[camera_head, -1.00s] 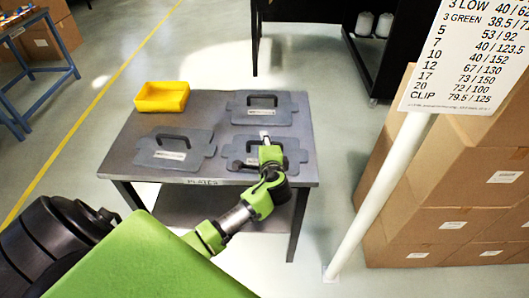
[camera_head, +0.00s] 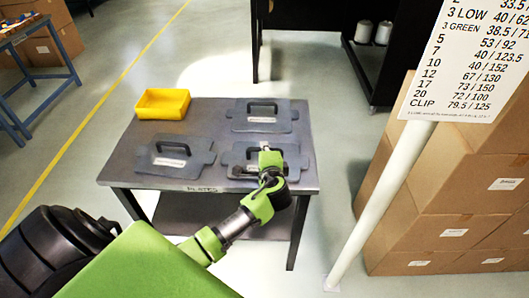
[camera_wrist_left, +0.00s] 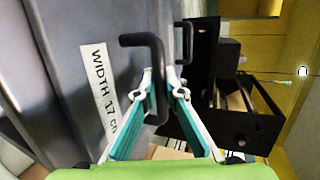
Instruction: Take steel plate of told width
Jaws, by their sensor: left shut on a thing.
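Three grey steel plates with black handles and white labels lie over the dark table (camera_head: 120,172): a left one (camera_head: 200,157), a back one (camera_head: 284,113) and a front right one (camera_head: 298,160). My left gripper (camera_head: 265,150) is at the front right plate, partly covering it. In the left wrist view my left gripper (camera_wrist_left: 165,76) is shut on this plate's black handle (camera_wrist_left: 157,52). Its label (camera_wrist_left: 99,80) there reads "WIDTH 17", with the end hard to read. I cannot tell whether this plate touches the table. My right gripper is not in view.
A yellow bin (camera_head: 162,104) stands at the table's back left. A white pole (camera_head: 384,200) with a number sign (camera_head: 452,65) stands right of the table, before stacked cardboard boxes (camera_head: 440,225). A black rack (camera_head: 372,60) is behind.

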